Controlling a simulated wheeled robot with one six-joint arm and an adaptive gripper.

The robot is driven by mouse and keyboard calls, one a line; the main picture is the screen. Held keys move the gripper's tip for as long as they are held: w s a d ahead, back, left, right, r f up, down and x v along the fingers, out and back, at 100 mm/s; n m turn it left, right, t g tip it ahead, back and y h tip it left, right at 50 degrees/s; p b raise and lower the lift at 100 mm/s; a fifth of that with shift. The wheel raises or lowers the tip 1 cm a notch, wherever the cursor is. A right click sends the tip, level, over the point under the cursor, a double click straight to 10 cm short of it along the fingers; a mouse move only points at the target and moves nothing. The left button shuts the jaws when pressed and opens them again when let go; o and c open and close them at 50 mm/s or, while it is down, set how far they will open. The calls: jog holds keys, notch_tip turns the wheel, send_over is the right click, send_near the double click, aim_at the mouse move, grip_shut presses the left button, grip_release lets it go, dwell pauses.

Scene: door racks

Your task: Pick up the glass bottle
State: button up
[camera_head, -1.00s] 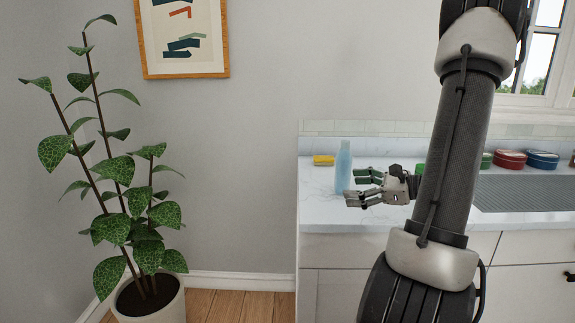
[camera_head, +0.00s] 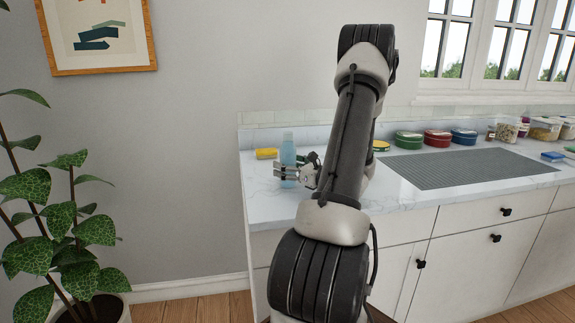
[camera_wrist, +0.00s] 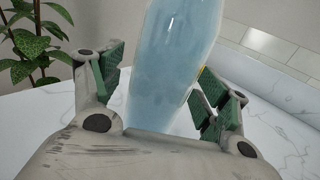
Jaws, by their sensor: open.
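The glass bottle (camera_head: 288,150) is pale blue and stands upright at the left end of the white counter (camera_head: 262,200). My gripper (camera_head: 292,170) is open around it at counter level, reaching in from the right. In the wrist view the bottle (camera_wrist: 172,65) fills the space between the two green-padded fingers of my gripper (camera_wrist: 160,85). The left finger is close to the bottle and the right finger is near its other side; I cannot tell whether either touches. The bottle's top is out of the wrist view, and my arm hides part of the counter.
A yellow sponge-like block (camera_head: 266,153) lies just left of the bottle. A grey ribbed mat (camera_head: 460,168) and several round tins, including a red one (camera_head: 437,138), are to the right. A potted plant (camera_head: 70,235) stands on the floor at left.

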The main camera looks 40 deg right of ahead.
aim_at(288, 137)
jog(key=c, duration=1.5)
jog(key=shift+r, duration=0.15)
jog(key=shift+r, duration=4.75)
jog(key=shift+r, duration=0.1)
